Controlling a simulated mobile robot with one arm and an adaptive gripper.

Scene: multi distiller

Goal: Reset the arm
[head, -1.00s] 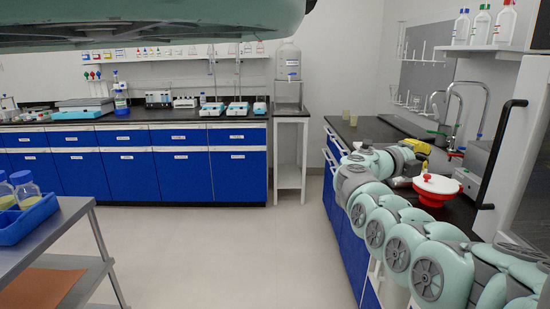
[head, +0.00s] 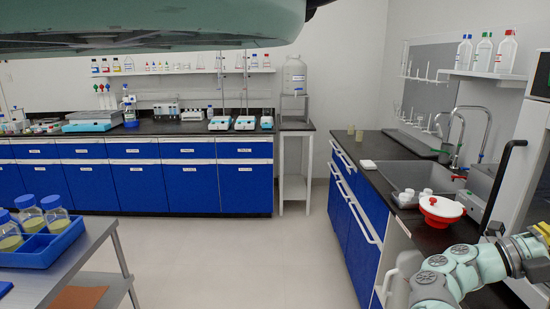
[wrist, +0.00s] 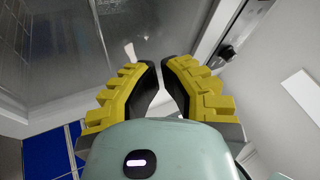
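My arm (head: 455,272) is at the lower right in the head view, in front of the right-hand counter and folded towards the right edge. My gripper shows in the wrist view (wrist: 161,66) with two yellow fingers and dark pads. The fingertips are close together with a narrow gap between them and nothing held. In the head view only a yellow bit of it shows, cut off at the right edge. Beyond the fingers in the wrist view is a grey glassy panel (wrist: 85,55) with a pale frame.
The right counter (head: 378,181) holds a sink (head: 415,175), a red-and-white round vessel (head: 440,208) and small white-capped containers. A white cabinet with a black handle (head: 497,190) stands beside my arm. A cart with a blue bottle rack (head: 45,250) is at left. The middle floor is clear.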

